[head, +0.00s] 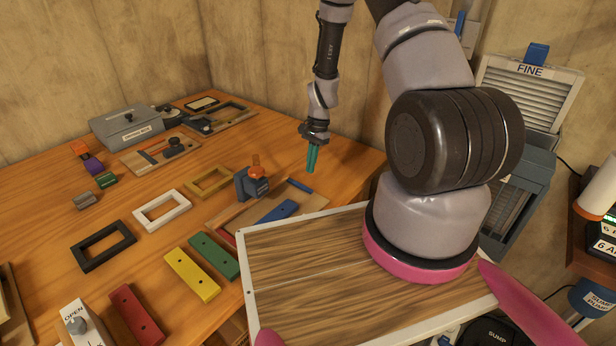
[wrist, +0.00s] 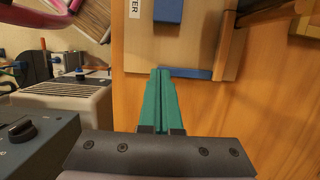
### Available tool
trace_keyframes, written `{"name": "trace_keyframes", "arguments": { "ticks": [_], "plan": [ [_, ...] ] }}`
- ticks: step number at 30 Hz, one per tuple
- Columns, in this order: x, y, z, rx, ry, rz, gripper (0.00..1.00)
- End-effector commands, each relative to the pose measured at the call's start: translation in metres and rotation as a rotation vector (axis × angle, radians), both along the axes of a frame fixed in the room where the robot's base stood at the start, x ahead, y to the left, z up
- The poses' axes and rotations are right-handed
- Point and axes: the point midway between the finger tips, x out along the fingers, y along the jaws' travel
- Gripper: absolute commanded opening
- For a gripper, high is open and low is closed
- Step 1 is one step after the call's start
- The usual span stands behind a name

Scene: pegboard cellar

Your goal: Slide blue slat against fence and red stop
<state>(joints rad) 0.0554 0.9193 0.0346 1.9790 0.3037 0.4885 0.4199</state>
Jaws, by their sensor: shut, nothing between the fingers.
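The blue slat (head: 279,210) lies flat on a light wooden jig board, near its right half; its end also shows at the top of the wrist view (wrist: 168,11). A blue strip (head: 300,186) sits at the board's far right end, and in the wrist view (wrist: 195,73) it lies along the near edge. A dark brown rail (wrist: 229,45) runs along one side of the board. A small red piece (head: 228,231) shows at the board's left end. My gripper (head: 311,170) has teal fingers, points down, and is shut and empty above the board's right end, apart from the slat.
A blue-grey block with an orange knob (head: 254,174) stands behind the board. Yellow (head: 192,274), green (head: 214,255) and red (head: 136,314) slats lie in front and left. A white-rimmed wood-grain tray (head: 300,265) is near. Bare tabletop lies to the board's right.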

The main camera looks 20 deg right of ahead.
Motion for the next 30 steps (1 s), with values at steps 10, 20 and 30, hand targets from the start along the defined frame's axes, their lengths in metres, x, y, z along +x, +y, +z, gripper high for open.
{"name": "trace_keyframes", "arguments": {
  "ticks": [10,20,30],
  "plan": [
    [-0.011,0.014,-0.068,0.001,0.004,0.001,0.0],
    [-0.03,0.045,-0.087,0.001,0.002,0.002,0.0],
    [-0.035,0.052,-0.086,0.0,0.0,0.001,0.0]
  ]
}}
